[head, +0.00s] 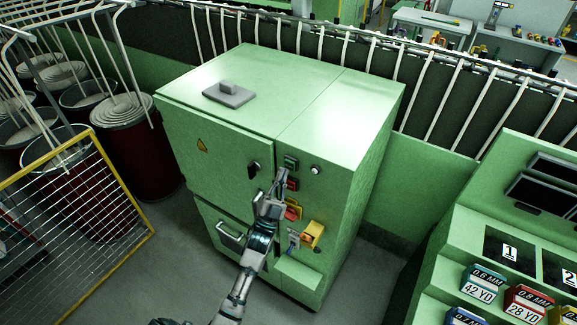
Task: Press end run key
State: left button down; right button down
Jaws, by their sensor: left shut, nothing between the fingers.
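The green control cabinet (228,148) stands upright in the middle of the head view. On its front panel are a green key (291,163), a red key (293,184) just below it, and a round pale knob (316,170) to their right. I cannot read any label, so I cannot tell which is the end run key. My left gripper (282,176) is shut and empty, pointing up at the panel. Its fingertips are just left of the green and red keys; whether they touch the panel is unclear. My right gripper is not in view.
A black handle (253,169) sits left of the keys. A red-and-yellow switch (293,212) and a yellow box (313,234) are below. A yellow-framed mesh guard (75,222) stands left. A green console (455,240) with colored boxes stands right.

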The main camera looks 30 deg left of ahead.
pick_arm(q)
jog(key=shift+d, duration=0.1)
dwell(0.4)
jog(key=shift+w, duration=0.1)
jog(key=shift+w, duration=0.3)
jog(key=shift+w+r, duration=0.1)
jog(key=shift+w, duration=0.25)
dwell(0.8)
jog(key=shift+s, duration=0.85)
